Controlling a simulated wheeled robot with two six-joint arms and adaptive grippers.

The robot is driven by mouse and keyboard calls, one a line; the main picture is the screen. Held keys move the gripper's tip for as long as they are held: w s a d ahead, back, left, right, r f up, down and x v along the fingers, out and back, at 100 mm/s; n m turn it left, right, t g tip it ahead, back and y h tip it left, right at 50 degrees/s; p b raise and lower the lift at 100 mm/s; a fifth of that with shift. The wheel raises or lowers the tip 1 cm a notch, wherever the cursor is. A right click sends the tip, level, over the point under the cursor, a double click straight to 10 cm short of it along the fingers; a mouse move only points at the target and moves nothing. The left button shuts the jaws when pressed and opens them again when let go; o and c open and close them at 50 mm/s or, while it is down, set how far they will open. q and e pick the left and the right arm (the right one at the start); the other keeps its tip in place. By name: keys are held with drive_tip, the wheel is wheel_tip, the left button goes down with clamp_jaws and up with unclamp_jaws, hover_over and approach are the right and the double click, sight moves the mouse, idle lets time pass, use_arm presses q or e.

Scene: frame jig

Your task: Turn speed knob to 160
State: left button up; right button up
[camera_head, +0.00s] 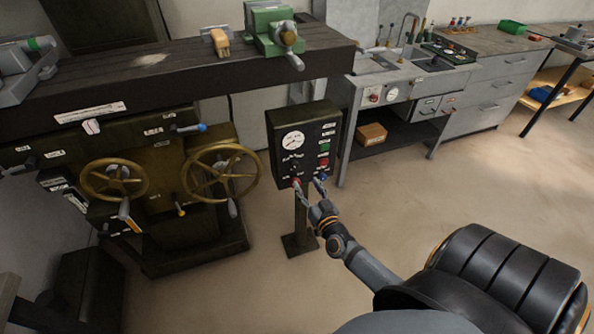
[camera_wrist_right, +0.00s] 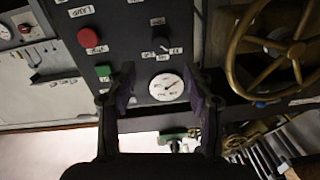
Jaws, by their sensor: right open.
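A dark control panel (camera_head: 310,125) stands on a post. It carries a round white dial (camera_head: 293,140), a small black knob (camera_head: 294,163) below it, and labels too small to read. In the right wrist view, which looks upside down, the black knob (camera_wrist_right: 160,43) sits beyond the white dial (camera_wrist_right: 166,87). The knob's exact setting cannot be read. My right gripper (camera_head: 308,182) is open and empty at the panel's lower edge. In the wrist view its fingers (camera_wrist_right: 158,70) are spread on either side of the dial, apart from the knob. My left gripper is not in view.
A red button (camera_head: 324,161) and a green button (camera_head: 325,148) are beside the knob on the panel. A machine with two brass handwheels (camera_head: 222,172) stands close on the left. A grey bench (camera_head: 400,82) is behind on the right. The floor (camera_head: 430,190) at the right is clear.

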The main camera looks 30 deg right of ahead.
sight(296, 167)
drive_tip(key=b+x, duration=0.1)
drive_tip(key=x, duration=0.7)
drive_tip(key=shift+w+f+b, duration=0.1)
drive_tip(key=shift+w+b, duration=0.05)
drive_tip(key=shift+b, duration=0.15)
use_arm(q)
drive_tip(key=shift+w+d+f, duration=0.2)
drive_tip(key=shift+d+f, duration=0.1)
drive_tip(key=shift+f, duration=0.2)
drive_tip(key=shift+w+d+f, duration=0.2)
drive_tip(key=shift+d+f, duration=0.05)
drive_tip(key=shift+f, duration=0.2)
use_arm(e)
drive_tip(key=shift+w, duration=0.45)
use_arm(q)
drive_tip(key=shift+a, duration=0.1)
use_arm(e)
drive_tip(key=shift+c, duration=0.4)
clamp_jaws()
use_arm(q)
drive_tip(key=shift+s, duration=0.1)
